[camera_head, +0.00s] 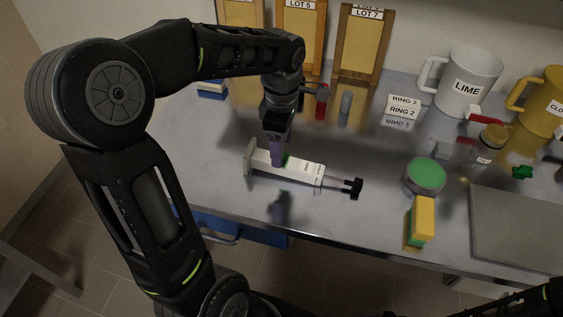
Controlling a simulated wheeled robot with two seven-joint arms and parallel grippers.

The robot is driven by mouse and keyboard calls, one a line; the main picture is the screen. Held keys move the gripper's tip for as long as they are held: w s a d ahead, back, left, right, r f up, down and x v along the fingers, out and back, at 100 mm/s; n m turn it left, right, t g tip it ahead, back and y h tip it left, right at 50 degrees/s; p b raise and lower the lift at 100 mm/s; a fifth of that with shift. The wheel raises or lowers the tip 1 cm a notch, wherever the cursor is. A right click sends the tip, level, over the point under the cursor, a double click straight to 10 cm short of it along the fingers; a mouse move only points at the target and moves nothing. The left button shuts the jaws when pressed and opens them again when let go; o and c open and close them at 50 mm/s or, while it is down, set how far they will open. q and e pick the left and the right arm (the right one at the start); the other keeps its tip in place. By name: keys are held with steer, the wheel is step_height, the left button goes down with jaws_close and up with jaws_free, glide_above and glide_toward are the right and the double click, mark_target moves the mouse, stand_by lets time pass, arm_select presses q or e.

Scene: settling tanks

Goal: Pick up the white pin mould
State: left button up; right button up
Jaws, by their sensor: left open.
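The white pin mould (309,169) lies on its side on the grey bench, running from a white end plate at the left to a black-tipped end at the right. My right gripper is out of view; only part of my right arm shows at the bottom right.
Right of the mould are a green-topped round tub (425,176), a yellow-and-green block (422,220) and a grey slab (520,228). Behind stand a RING 2 sign (404,106), a white LIME mug (468,80) and a small jar (487,146). The bench's front edge is close.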

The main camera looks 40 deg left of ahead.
mark_target(285, 166)
arm_select(q)
steer(key=shift+f, duration=0.6)
steer(key=shift+a+f+p, duration=0.2)
steer(key=shift+f+p, duration=0.55)
steer(key=shift+f, duration=1.85)
steer(key=shift+c, duration=0.2)
jaws_close()
